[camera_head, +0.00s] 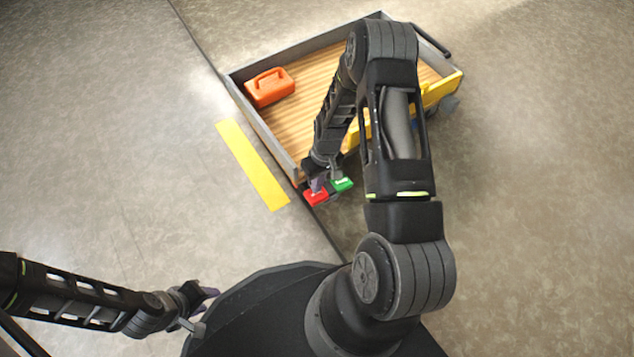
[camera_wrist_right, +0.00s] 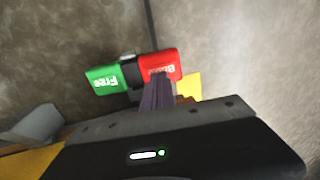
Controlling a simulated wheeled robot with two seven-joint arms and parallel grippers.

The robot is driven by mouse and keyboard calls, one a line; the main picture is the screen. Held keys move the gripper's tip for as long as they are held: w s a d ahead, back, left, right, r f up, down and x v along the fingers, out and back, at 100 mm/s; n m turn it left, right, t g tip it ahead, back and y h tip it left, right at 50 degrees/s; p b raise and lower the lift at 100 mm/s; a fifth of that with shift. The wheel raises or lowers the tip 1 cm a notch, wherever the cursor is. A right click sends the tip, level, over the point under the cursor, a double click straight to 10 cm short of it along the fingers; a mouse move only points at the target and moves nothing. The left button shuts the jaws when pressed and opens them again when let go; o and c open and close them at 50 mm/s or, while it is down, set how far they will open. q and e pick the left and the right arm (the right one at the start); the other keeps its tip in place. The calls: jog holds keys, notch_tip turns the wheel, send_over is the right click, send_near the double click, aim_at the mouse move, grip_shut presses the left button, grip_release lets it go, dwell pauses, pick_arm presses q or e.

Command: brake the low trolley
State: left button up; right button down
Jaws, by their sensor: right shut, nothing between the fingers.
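The low trolley (camera_head: 290,150) has a slatted wooden deck, grey side walls and a yellow edge. At its near corner is a rocker with a red end (camera_head: 315,197) and a green end (camera_head: 342,184). In the right wrist view the red end (camera_wrist_right: 170,62) reads "Brake", partly covered by my fingers, and the green end (camera_wrist_right: 104,79) reads "Free". My right gripper (camera_head: 319,184) is shut and empty, its fingertips (camera_wrist_right: 157,84) over the edge of the red end. I cannot tell whether they touch it or which end is lower. My left gripper (camera_head: 206,310) is open and empty, away from the trolley.
An orange canister (camera_head: 269,87) sits on the deck's far left part. A yellow floor strip (camera_head: 252,165) lies left of the trolley, and a dark floor seam (camera_head: 208,57) runs beside and under it. A dark handle bar (camera_head: 432,40) is at the far right. The surrounding floor is clear.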

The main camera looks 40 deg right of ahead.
jog(key=shift+a+f+h, duration=0.15)
jog(key=shift+a+h, duration=0.05)
jog(key=shift+h, duration=0.1)
jog(key=shift+a+f, duration=0.75)
jog(key=shift+f, duration=0.05)
jog(key=shift+a, duration=0.1)
